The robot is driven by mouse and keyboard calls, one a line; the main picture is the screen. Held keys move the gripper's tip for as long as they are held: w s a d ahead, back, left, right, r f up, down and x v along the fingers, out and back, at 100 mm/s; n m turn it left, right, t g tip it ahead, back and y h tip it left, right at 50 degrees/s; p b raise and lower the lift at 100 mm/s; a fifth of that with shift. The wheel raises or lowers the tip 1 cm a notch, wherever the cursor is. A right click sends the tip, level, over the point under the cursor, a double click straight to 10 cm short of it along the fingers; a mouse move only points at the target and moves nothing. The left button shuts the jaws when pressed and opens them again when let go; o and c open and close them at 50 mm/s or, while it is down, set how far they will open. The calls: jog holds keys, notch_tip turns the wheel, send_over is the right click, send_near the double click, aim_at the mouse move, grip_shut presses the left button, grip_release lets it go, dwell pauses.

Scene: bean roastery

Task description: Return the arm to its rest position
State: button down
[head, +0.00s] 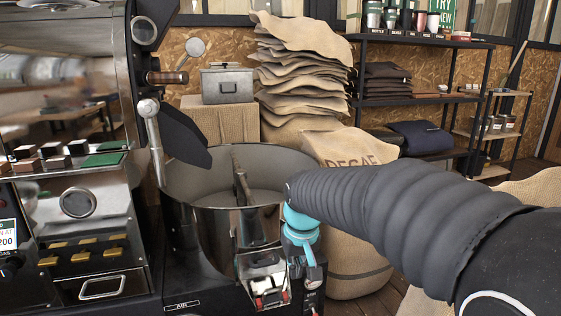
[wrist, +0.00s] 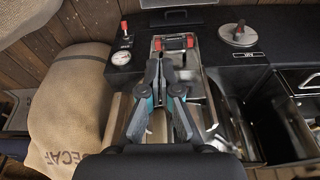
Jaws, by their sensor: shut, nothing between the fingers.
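My gripper (head: 313,276) hangs at the end of my black-sleeved arm, which comes in from the right in the head view. Its teal body is in front of the round steel cooling bin (head: 222,218), at the bin's right front side. In the wrist view my gripper (wrist: 161,62) has its dark fingers together, with nothing between them. They point towards a metal chute (wrist: 192,62) with red-tipped catches. The chute (head: 262,263) also shows low in the head view, just left of the gripper. Whether the fingers touch it cannot be told.
The roaster (head: 75,205) fills the left side. A sack marked DECAF (head: 338,150) stands behind my arm, and it also shows at the left of the wrist view (wrist: 72,105). Stacked sacks (head: 300,75) and a black shelf (head: 440,103) stand behind.

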jog(key=s+d+r+m+t, duration=0.1)
jog(key=s+d, duration=0.5)
jog(key=s, duration=0.5)
jog(key=s+d+r+m+t, duration=0.1)
jog(key=s+d+m+t, duration=0.1)
jog(key=s+d, duration=0.4)
jog(key=s, duration=0.5)
jog(key=shift+d+h, duration=0.2)
jog(key=shift+h, duration=0.1)
jog(key=shift+r, duration=0.1)
